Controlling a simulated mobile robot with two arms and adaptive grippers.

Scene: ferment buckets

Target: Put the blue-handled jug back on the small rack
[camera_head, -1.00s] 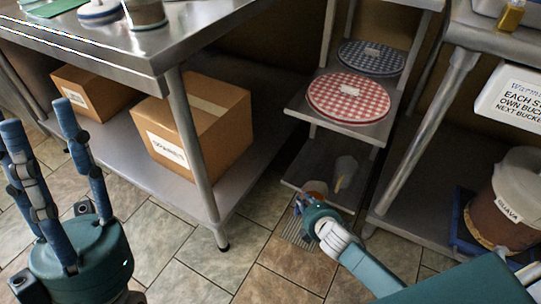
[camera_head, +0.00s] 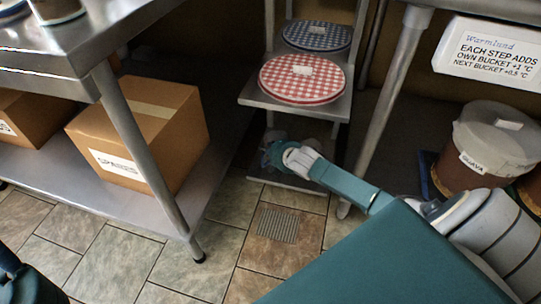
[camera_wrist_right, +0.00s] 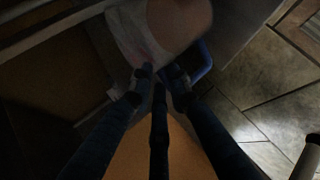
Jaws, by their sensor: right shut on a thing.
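The small rack (camera_head: 286,104) stands in the middle of the head view, with its low bottom shelf (camera_head: 290,183) near the floor. My right gripper (camera_head: 276,153) reaches in over that bottom shelf. The right wrist view is dark: the fingers (camera_wrist_right: 155,78) are close together at a pale jug (camera_wrist_right: 133,38), with its blue handle (camera_wrist_right: 203,64) just right of the fingertips. The gripper is shut on this jug. Whether the jug rests on the shelf is hidden. My left gripper (camera_head: 25,282) shows only partly at the lower left corner; its fingertips are out of view.
Above the shelf, a red checked round lid (camera_head: 302,78) and a blue checked one (camera_head: 316,37) lie on the rack's upper shelves. Steel tables stand on both sides, with a cardboard box (camera_head: 140,135) left and a guava bucket (camera_head: 483,143) right. A floor drain (camera_head: 278,225) lies in front.

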